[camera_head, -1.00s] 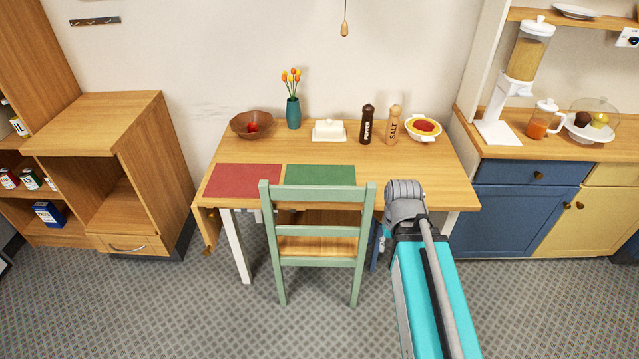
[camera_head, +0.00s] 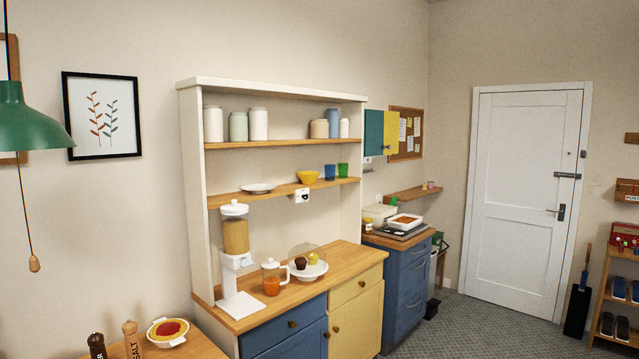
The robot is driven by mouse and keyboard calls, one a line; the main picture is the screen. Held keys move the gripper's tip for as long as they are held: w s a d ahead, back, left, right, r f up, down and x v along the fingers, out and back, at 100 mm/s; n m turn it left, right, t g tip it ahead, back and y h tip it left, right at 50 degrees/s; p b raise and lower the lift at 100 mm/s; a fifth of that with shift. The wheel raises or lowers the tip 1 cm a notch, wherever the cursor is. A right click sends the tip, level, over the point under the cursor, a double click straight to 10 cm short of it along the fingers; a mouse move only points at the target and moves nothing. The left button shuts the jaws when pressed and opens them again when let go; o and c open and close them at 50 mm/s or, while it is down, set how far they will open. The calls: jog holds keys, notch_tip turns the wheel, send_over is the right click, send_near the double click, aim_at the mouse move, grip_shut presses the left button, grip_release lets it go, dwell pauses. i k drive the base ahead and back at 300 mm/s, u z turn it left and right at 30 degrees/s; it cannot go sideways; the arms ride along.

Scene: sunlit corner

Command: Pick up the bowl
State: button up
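A yellow bowl (camera_head: 308,177) sits on the lower wall shelf of the white hutch, between a white plate and a blue cup. A second bowl-like dish (camera_head: 168,331), white with yellow and red in it, stands on the table at the lower left. My gripper is not in this view.
The hutch counter (camera_head: 345,257) holds a cereal dispenser (camera_head: 236,245), a jug of orange drink (camera_head: 272,277) and a cake stand (camera_head: 309,268). Blue and green cups (camera_head: 343,170) stand right of the yellow bowl. A green lamp (camera_head: 30,125) hangs at left. Floor shows before the white door (camera_head: 520,200).

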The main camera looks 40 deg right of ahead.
aim_at(306, 177)
jog(key=z, duration=1.35)
jog(key=i, duration=2.8)
jog(key=u, duration=0.4)
